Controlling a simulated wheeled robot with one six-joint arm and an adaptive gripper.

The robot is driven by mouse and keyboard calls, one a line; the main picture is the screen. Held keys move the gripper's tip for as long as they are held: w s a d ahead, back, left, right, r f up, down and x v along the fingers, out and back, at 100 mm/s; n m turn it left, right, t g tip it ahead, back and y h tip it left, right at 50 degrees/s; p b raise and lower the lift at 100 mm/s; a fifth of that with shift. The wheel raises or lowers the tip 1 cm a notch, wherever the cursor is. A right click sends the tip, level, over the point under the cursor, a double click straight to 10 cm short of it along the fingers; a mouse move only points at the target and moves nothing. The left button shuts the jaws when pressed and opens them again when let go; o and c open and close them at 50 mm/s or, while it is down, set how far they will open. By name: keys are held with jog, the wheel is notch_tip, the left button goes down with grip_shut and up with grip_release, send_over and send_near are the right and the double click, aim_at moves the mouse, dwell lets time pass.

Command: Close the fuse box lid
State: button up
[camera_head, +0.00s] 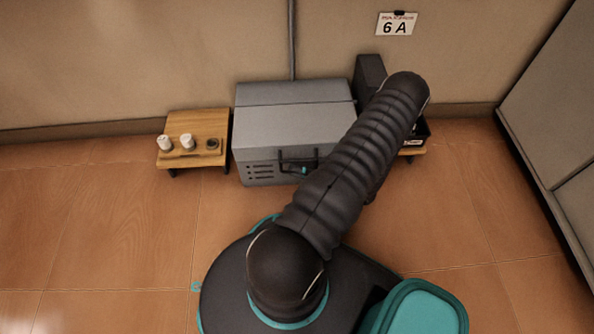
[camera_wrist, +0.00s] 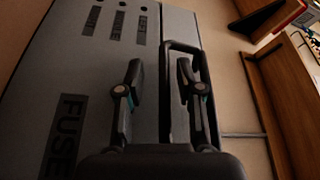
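The grey fuse box (camera_head: 290,125) stands against the wall in the head view, with its lid (camera_head: 270,120) lying down over the top. I cannot tell whether a small gap remains at the lid's front edge. A dark handle (camera_head: 285,160) sits on the front; it also shows as a loop in the wrist view (camera_wrist: 165,90). My gripper (camera_wrist: 160,95) is open at the handle. One finger is on the outer side of a handle bar and the other appears within the loop. In the head view my arm hides the box's right front and most of my gripper.
A low wooden stand (camera_head: 190,125) with white cylinders (camera_head: 187,141) is left of the box. Another stand (camera_head: 412,151) with a dark tray is at right, partly behind my arm. A sign (camera_head: 397,24) hangs on the wall. The floor at left is clear.

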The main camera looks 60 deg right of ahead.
jog(key=v, duration=1.2)
jog(key=shift+f, duration=0.1)
dwell(0.4)
